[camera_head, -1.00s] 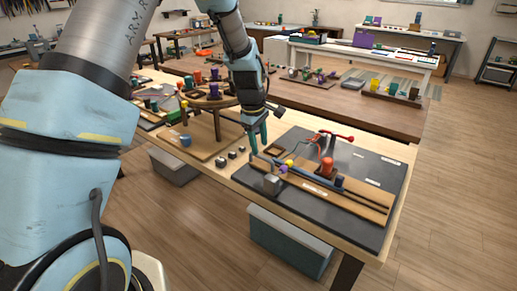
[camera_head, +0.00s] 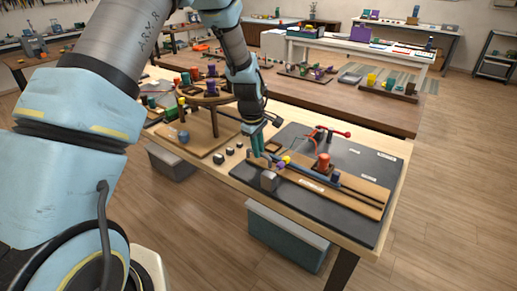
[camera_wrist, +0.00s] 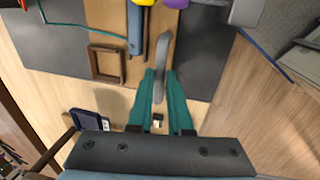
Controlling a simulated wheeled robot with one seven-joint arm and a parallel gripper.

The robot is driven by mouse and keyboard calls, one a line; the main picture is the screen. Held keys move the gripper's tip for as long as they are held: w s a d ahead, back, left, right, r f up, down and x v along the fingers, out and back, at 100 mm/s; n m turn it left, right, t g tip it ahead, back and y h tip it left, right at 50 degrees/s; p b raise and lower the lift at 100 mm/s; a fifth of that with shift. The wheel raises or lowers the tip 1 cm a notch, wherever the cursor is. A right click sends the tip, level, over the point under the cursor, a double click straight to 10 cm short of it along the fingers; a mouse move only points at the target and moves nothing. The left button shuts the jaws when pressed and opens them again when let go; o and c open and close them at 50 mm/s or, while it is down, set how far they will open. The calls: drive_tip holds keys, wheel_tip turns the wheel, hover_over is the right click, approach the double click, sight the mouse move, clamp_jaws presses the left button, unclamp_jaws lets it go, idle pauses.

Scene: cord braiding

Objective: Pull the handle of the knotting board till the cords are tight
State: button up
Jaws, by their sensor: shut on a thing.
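The knotting board is a dark plate (camera_head: 340,155) with a long wooden strip (camera_head: 350,194) near its front edge. A grey handle (camera_wrist: 160,62) stands at the strip's near end in the wrist view. My gripper (camera_head: 259,153) is at the board's left end, its teal fingers (camera_wrist: 160,74) shut on the handle from both sides. A blue bar (camera_wrist: 136,30) runs along the strip beside it. A yellow ball (camera_head: 286,159) and a purple piece (camera_head: 281,165) sit near a grey block (camera_head: 268,180). I cannot tell how tight the cords are.
A brown square frame (camera_wrist: 108,63) lies on the plate beside the strip. A lidded bin (camera_head: 285,240) is under the table. The floor at right is clear.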

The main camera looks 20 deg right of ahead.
clamp_jaws()
idle(0.8)
